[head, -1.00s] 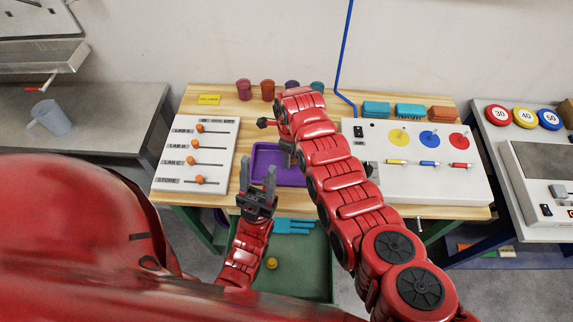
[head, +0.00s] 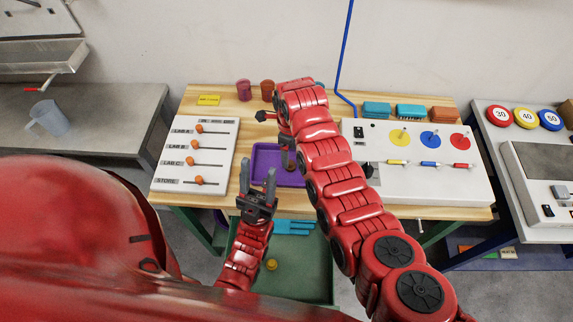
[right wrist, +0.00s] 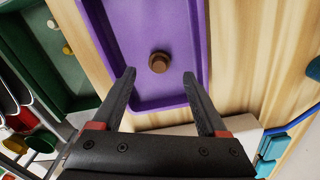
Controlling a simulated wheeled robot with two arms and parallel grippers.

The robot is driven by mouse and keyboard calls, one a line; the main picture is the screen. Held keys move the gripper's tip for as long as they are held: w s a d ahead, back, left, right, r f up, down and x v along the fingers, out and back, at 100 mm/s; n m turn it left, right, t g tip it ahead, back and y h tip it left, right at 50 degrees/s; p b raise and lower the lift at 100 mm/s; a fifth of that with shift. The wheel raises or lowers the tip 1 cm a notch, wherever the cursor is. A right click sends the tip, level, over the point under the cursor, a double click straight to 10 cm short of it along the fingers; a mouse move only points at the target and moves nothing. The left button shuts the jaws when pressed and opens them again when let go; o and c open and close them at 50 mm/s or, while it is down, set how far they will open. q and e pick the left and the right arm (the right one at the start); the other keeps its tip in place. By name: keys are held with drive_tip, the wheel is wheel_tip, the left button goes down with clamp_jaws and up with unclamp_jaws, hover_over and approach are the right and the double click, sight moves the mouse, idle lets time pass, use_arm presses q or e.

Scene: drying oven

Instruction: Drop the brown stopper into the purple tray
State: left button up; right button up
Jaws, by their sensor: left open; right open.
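The purple tray (head: 264,160) lies on the wooden table, left of the white panel with coloured discs; it fills the middle of the right wrist view (right wrist: 193,14). The brown stopper (right wrist: 159,62) shows in the right wrist view against the tray floor, beyond my fingertips and apart from them. I cannot tell whether it rests on the floor or is just above it. My left gripper (head: 257,180) is open and empty, in front of the tray's near left corner.
A white slider panel (head: 205,160) stands left of the tray. The white disc panel (head: 430,190) is on the right. Coloured cups (head: 267,90) stand at the back, partly behind my right arm. A green bin (head: 300,270) is below the table's front edge.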

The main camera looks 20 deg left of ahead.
wheel_tip(320, 180, up, 15)
drive_tip(key=p, duration=0.1)
drive_tip(key=shift+f+p, duration=0.15)
drive_tip(key=shift+p, duration=0.25)
drive_tip(key=shift+f, duration=0.1)
